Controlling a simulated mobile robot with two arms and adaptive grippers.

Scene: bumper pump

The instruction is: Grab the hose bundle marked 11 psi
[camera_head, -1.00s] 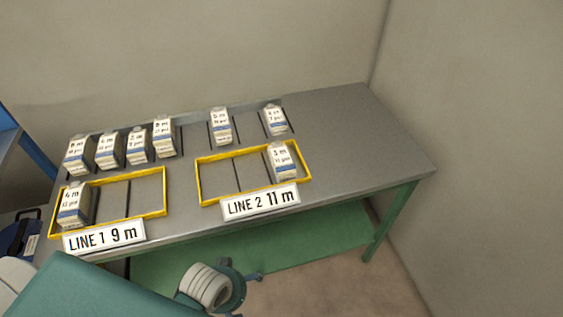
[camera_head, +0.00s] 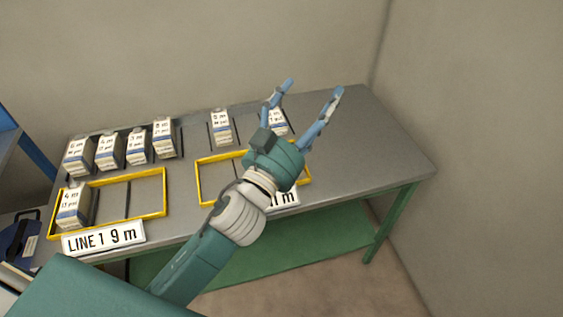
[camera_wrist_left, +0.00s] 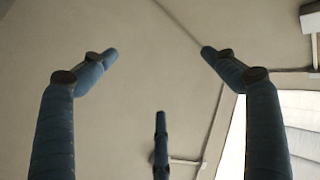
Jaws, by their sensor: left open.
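Several white hose bundles with printed labels and blue bands stand on the grey table (camera_head: 385,135). In the head view, four are at the back left, including the leftmost one (camera_head: 78,157) and a taller one (camera_head: 163,138). Another (camera_head: 221,128) stands mid-back, and one (camera_head: 279,122) is partly hidden behind my left gripper. One more (camera_head: 72,207) stands in the left yellow frame. The psi figures are too small to read surely. My left gripper (camera_head: 314,88) is open and empty above the table's back right, fingers pointing up. Its spread fingers fill the left wrist view (camera_wrist_left: 160,55), with only wall and ceiling beyond.
The left yellow frame (camera_head: 165,192) carries a LINE 1 9 m sign (camera_head: 104,238). The right yellow frame (camera_head: 198,180) and its sign (camera_head: 287,198) are partly covered by my left arm. The table's right end is clear. Walls stand behind and to the right.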

